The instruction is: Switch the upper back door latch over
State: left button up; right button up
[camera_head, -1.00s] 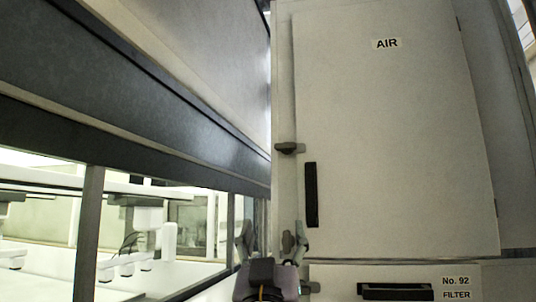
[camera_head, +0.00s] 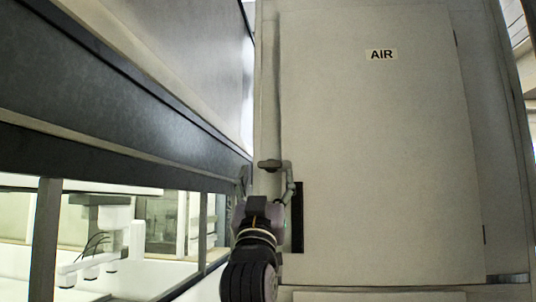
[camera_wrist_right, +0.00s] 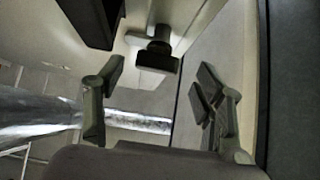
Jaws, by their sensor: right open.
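The upper latch (camera_head: 268,165) is a small dark turn-piece at the left edge of the pale door marked AIR (camera_head: 385,150). In the head view its bar lies roughly level. My right gripper (camera_head: 266,176) is open, its two fingers on either side of the latch in that view. The right wrist view shows the dark latch (camera_wrist_right: 157,56) on its stem, ahead of the open fingers (camera_wrist_right: 161,84) and between their lines. I see no contact. The left gripper is out of view.
A dark vertical handle (camera_head: 298,225) sits on the door just right of my right gripper. A long dark beam and window wall (camera_head: 120,130) runs close on the left. Shiny ducting (camera_wrist_right: 40,112) shows in the wrist view.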

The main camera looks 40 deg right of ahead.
aim_at(270, 168)
jog(key=shift+w+d+r+p, duration=0.15)
jog(key=shift+d+r+p, duration=0.25)
jog(key=shift+r, duration=0.45)
jog(key=shift+d+r, duration=0.3)
jog(key=shift+w+d+r, duration=0.15)
jog(key=shift+w, duration=0.05)
jog(key=shift+w+d, duration=0.1)
jog(key=shift+w, duration=0.2)
jog(key=shift+s, duration=0.15)
jog(key=shift+c, duration=1.2)
jog(key=c, duration=0.9)
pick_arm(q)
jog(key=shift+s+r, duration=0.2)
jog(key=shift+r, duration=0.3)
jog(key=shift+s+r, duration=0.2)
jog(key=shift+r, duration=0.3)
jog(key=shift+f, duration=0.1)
